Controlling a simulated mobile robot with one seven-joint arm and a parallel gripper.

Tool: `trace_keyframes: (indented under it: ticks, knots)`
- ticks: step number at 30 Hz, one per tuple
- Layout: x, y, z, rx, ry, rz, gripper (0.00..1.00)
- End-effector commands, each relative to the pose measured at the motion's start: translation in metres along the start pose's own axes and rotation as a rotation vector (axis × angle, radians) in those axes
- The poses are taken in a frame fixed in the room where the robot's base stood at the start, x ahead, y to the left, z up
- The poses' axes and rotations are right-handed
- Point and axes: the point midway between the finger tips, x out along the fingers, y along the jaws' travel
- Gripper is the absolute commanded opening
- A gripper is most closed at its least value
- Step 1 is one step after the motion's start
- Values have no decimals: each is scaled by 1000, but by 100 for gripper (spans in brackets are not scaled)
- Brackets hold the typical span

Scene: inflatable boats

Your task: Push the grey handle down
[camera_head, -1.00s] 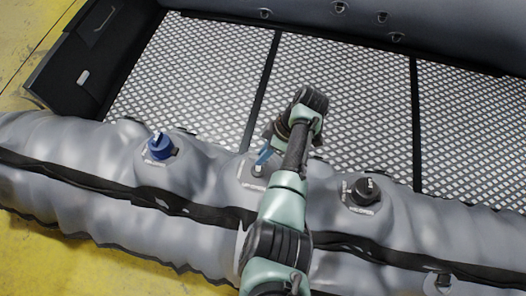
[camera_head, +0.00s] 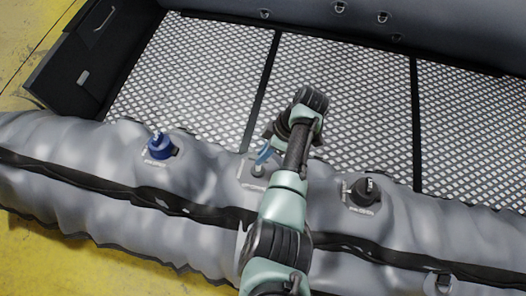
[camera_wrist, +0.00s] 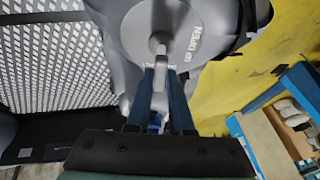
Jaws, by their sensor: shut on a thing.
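The grey handle (camera_wrist: 159,64) sits on a round grey valve (camera_wrist: 185,30) marked with white lettering in the wrist view. Its end lies between the blue fingers of my gripper (camera_wrist: 160,98), which are shut on it. In the head view the grey valve (camera_head: 258,171) is in the middle of the boat's near tube, just left of my arm. The blue fingers (camera_head: 265,152) show beside it there, and my arm hides part of the surroundings.
A blue valve (camera_head: 160,148) stands on the grey tube (camera_head: 60,140) to the left and a black valve (camera_head: 364,190) to the right. Behind lies the patterned metal floor (camera_head: 340,90). A blue-edged shelf (camera_wrist: 262,140) shows at right in the wrist view.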

Motion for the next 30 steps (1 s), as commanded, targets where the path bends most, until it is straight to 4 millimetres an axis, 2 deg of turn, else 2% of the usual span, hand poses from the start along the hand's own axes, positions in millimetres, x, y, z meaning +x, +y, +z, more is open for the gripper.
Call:
trace_keyframes:
  ticks: [14, 17, 23, 30]
  knots:
    - [0, -1, 0, 1, 0, -3, 0]
    - [5, 0, 2, 2, 0, -3, 0]
    - [29, 0, 13, 2, -1, -3, 0]
    - [29, -1, 12, 1, -1, -2, 0]
